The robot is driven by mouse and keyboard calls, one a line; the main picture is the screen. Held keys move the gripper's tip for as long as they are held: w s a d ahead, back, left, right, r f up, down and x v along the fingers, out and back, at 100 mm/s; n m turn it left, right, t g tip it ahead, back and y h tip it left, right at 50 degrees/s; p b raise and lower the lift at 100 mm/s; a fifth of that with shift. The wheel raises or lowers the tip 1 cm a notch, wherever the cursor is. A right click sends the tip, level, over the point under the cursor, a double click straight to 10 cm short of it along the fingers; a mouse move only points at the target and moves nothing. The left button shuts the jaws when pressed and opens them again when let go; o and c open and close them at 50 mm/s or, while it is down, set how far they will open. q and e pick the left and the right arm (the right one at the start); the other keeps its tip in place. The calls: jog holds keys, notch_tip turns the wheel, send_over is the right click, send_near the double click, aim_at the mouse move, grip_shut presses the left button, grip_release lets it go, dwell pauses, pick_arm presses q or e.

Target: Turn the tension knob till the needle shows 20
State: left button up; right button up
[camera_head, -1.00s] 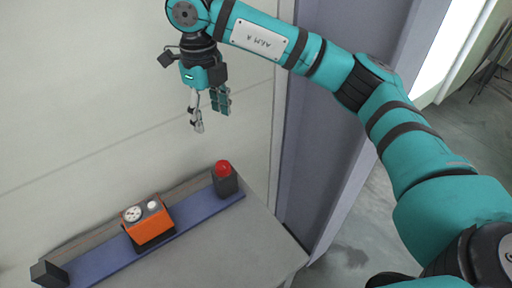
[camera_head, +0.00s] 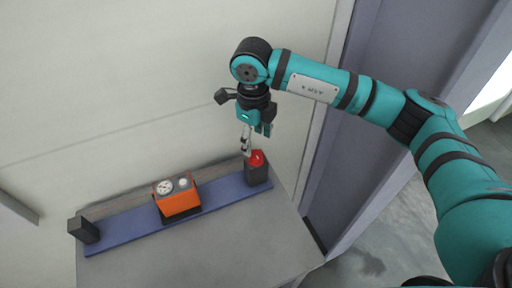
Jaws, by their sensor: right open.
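The orange tension box (camera_head: 178,201) stands on a blue rail on the grey table. A round white dial (camera_head: 164,187) is on its top left. A small pale round knob (camera_head: 183,182) is beside the dial on the right. The needle reading is too small to tell. My right gripper (camera_head: 254,146) points down, open and empty, above and close by the red-topped dark block at the rail's right end. It is to the right of the orange box and apart from it. My left gripper is not in view.
The dark block with a red top (camera_head: 257,168) is at the rail's right end; a plain dark block (camera_head: 84,230) is at the left end. The blue rail (camera_head: 125,226) runs between them. The grey table (camera_head: 225,245) is clear in front. A pale wall (camera_head: 120,90) stands behind.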

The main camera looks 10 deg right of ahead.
aim_at(256, 154)
notch_tip(256, 154, down, 5)
jog(key=shift+d+f+p, duration=0.1)
jog(key=shift+f+p, duration=0.05)
jog(key=shift+p, duration=0.4)
jog(key=shift+w+f, duration=0.1)
jog(key=shift+f, duration=0.35)
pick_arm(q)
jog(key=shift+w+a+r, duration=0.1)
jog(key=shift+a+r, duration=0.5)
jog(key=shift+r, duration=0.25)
pick_arm(e)
jog(key=shift+c, duration=0.2)
jog(key=c, duration=1.1)
jog(key=shift+f+m+b, duration=0.1)
jog(key=shift+m+b, duration=0.2)
jog(key=shift+b, duration=0.15)
jog(key=shift+f+m+b, duration=0.1)
jog(key=shift+m+b, duration=1.35)
jog(key=shift+m, duration=0.35)
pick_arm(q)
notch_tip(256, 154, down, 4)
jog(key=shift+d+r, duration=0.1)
pick_arm(e)
jog(key=shift+r, duration=0.25)
